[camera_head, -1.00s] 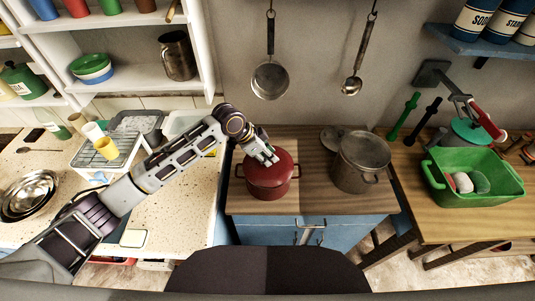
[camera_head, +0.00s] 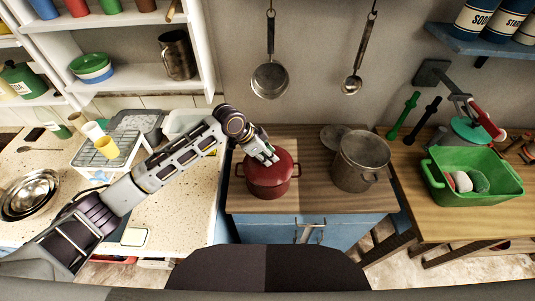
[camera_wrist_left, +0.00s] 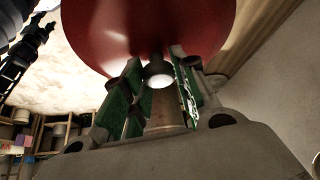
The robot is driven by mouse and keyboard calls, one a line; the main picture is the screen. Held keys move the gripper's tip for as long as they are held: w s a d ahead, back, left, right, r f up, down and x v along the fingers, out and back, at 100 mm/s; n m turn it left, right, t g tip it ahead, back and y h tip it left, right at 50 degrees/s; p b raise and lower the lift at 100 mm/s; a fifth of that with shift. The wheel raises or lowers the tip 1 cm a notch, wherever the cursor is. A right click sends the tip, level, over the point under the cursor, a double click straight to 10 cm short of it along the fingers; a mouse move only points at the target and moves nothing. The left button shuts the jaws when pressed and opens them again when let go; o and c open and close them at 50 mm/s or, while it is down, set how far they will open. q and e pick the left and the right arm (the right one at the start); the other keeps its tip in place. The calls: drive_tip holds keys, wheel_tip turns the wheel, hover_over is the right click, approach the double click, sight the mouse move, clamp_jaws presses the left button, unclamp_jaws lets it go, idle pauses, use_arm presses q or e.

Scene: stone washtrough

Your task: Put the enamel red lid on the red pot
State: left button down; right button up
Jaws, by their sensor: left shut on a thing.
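The red pot (camera_head: 267,183) stands on the wooden-topped blue cabinet, with its two side handles showing. The red lid (camera_head: 283,162) is on top of the pot in the head view, and I cannot tell whether it is fully seated. My left gripper (camera_head: 270,157) reaches in from the left, above the lid. My right gripper is not in view.
A grey metal pot (camera_head: 360,165) stands on the same wooden top to the right, with a grey lid (camera_head: 333,136) behind it. A dish rack (camera_head: 100,158) is on the left counter. A green basin (camera_head: 478,190) is on the right table.

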use_arm(q)
drive_tip(key=shift+f, duration=0.4)
idle(0.7)
drive_tip(key=shift+r+p, duration=0.1)
drive_tip(key=shift+p, duration=0.45)
idle(0.6)
drive_tip(key=shift+p, duration=0.3)
drive_tip(key=shift+f, duration=0.2)
idle(0.5)
drive_tip(key=c, duration=1.1)
unclamp_jaws()
drive_tip(key=shift+o, duration=0.6)
